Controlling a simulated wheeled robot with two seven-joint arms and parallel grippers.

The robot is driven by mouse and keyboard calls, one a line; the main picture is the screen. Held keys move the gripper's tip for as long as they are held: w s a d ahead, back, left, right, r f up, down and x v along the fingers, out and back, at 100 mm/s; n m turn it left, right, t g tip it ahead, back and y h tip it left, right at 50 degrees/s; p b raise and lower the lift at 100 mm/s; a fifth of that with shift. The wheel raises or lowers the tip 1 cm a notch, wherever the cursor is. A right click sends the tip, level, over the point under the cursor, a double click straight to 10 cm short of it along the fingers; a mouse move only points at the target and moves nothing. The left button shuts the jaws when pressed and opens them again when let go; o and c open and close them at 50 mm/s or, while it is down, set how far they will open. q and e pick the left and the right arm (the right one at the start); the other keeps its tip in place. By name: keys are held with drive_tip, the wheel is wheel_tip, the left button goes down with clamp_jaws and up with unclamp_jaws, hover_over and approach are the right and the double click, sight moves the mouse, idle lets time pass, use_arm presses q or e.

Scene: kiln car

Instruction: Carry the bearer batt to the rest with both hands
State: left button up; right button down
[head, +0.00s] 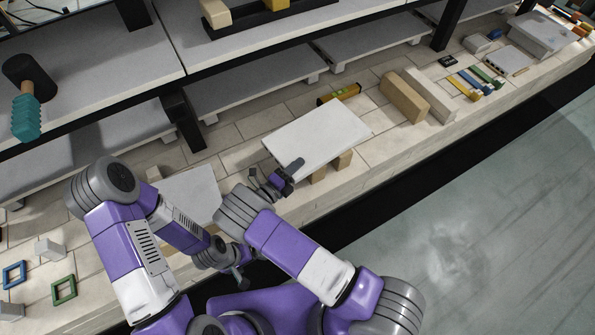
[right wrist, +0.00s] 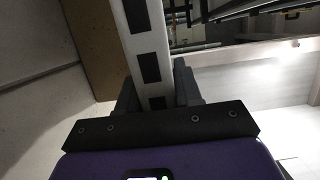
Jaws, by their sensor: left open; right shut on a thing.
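A pale, flat batt (head: 322,132), which I take for the bearer batt, lies over tan blocks (head: 343,160) on the tiled ledge; whether it bears fully on them I cannot tell. My right gripper (head: 287,174) is at its near left edge. In the right wrist view, the right gripper (right wrist: 158,90) is shut on a white edge with dark squares, apparently the batt's. My left gripper (head: 240,277) is open and empty, low and left of the batt, close to my body; its fingers are small here. Which thing is the rest is not certain; the tan blocks may be it.
Another pale slab (head: 192,190) lies left, partly behind my left arm. A yellow level (head: 340,94) is behind the batt. A tan block (head: 404,97) and a pale block (head: 430,92) stand to its right. Grey shelves (head: 255,80) run behind the ledge.

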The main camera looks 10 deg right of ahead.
drive_tip(key=c, duration=0.7)
unclamp_jaws()
drive_tip(key=shift+a, duration=0.1)
